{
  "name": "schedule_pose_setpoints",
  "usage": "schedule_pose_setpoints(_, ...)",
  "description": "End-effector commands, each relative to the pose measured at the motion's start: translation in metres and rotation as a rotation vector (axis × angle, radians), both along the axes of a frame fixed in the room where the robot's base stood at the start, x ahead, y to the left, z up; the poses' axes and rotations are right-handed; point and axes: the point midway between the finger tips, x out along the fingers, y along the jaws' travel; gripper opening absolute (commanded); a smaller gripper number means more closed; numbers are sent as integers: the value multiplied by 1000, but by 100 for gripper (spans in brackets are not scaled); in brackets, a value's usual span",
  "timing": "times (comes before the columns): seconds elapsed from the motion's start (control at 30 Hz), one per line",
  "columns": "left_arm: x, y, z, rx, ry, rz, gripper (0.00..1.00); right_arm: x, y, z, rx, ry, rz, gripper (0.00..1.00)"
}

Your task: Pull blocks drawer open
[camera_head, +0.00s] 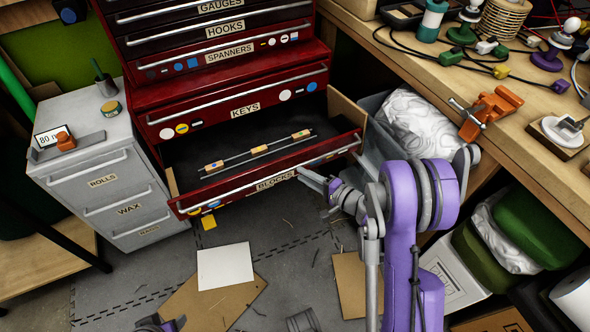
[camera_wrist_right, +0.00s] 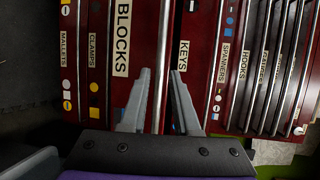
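The blocks drawer (camera_head: 235,193) is the red one with the "BLOCKS" label, and it stands pulled out from the cabinet. Its dark inside shows rods with small yellowish blocks. A silver handle bar (camera_head: 325,154) runs along its front. My right gripper (camera_head: 304,174) is at the drawer front beside the label. In the right wrist view its two fingers (camera_wrist_right: 160,74) are apart, with the handle bar (camera_wrist_right: 164,35) running between them; I cannot tell if they touch it. A dark part at the bottom edge (camera_head: 160,323) looks like my left gripper, mostly cut off.
The keys drawer (camera_head: 215,117) and more labelled drawers are shut above. A grey cabinet (camera_head: 100,180) stands at left, a cluttered workbench (camera_head: 480,95) at right. Cardboard sheets (camera_head: 352,285) and a white sheet (camera_head: 225,266) lie on the floor before the drawer.

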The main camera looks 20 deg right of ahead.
Motion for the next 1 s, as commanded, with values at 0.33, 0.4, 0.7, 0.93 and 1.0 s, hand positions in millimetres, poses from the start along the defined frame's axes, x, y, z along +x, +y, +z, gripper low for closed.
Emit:
schedule_pose_setpoints(0.33,0,0,3,0,-1,0,50,-44,-21,9,-1,0,-3,30)
schedule_pose_setpoints(0.4,0,0,3,0,-1,0,50,-46,-22,9,0,0,-2,30)
schedule_pose_setpoints(0.7,0,0,3,0,-1,0,50,-47,-22,9,0,0,0,30)
schedule_pose_setpoints(0.93,0,0,3,0,-1,0,50,-47,-21,9,-2,1,0,30)
schedule_pose_setpoints(1.0,0,0,3,0,-1,0,50,-47,-17,11,-14,10,10,30)
